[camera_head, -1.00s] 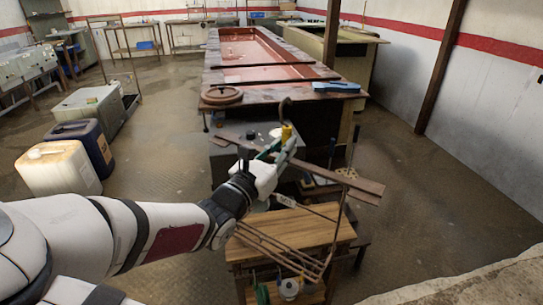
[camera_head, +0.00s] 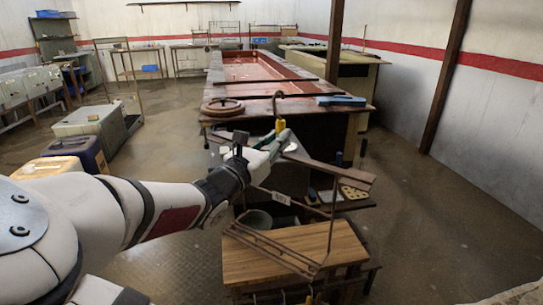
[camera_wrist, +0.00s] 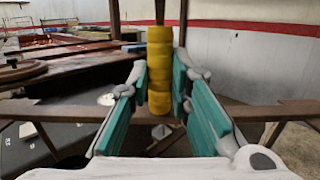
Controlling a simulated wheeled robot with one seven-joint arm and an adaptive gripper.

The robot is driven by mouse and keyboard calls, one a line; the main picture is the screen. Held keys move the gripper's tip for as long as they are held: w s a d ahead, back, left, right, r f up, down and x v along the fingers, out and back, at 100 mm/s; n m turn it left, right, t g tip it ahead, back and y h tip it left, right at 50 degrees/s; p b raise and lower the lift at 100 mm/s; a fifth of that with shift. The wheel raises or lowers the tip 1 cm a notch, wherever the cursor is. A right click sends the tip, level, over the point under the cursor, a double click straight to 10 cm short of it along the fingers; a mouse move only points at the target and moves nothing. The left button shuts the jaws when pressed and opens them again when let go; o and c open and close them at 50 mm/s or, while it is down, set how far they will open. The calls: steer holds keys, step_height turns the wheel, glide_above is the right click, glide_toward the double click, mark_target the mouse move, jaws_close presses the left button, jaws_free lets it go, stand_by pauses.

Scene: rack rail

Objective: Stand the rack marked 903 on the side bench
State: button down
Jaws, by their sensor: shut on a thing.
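My gripper (camera_head: 268,148) is shut on the yellow grip (camera_wrist: 160,72) of a hooked hanger, upright between the teal finger pads in the wrist view. The brown rack hangs below it: a long top bar (camera_head: 335,172), thin uprights and a lower frame of rods (camera_head: 268,248). A small white tag (camera_head: 281,198) shows on a lower bar; its number is too small to read. The lower rods overlap the wooden top of the side bench (camera_head: 335,243) in the head view, reaching past its left edge. Whether they touch it, I cannot tell.
A long work table with a reddish trough (camera_head: 250,68) stands behind, with a round lid (camera_head: 223,107) and a blue item (camera_head: 340,100) on it. A low shelf with a holed yellow block (camera_head: 355,193) is right of the rack. Floor at right is clear.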

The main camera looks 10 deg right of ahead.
step_height(320, 180, down, 3)
steer(key=b, duration=0.3)
steer(key=shift+b, duration=0.4)
steer(key=shift+f, duration=0.1)
steer(key=c, duration=1.5)
jaws_free()
steer(key=shift+f, duration=0.1)
steer(key=shift+p+v, duration=1.7)
steer(key=shift+v, duration=4.35)
